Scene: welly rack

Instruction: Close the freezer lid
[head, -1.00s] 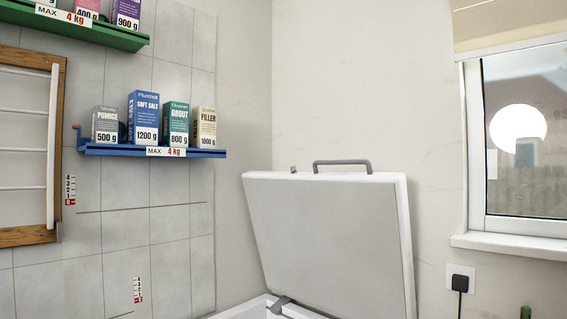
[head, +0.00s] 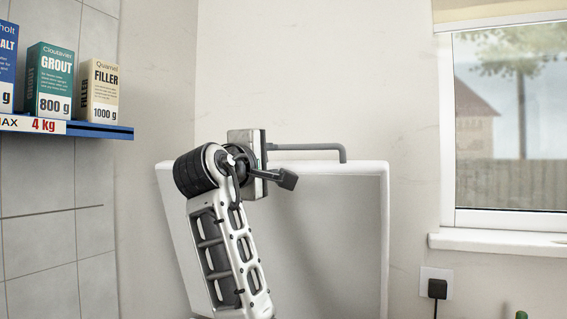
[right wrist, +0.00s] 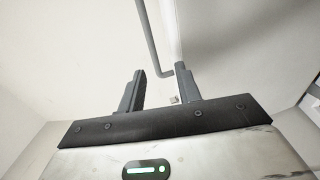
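The white freezer lid (head: 330,235) stands open, raised steeply in front of the wall in the head view. Its grey bar handle (head: 310,147) runs along the top edge, with its left part hidden behind my right gripper (head: 246,152). In the right wrist view the two dark fingers of my right gripper (right wrist: 160,72) are apart. The handle (right wrist: 150,36) shows at the fingertips, running up between them in the picture; I cannot tell whether they touch it. The freezer body is out of view. My left gripper is not in view.
A blue shelf (head: 95,130) with boxes hangs on the tiled wall at left. A window (head: 510,120) with a white sill (head: 500,243) is at right. A socket with a black plug (head: 437,288) is below it. Bare wall lies above the lid.

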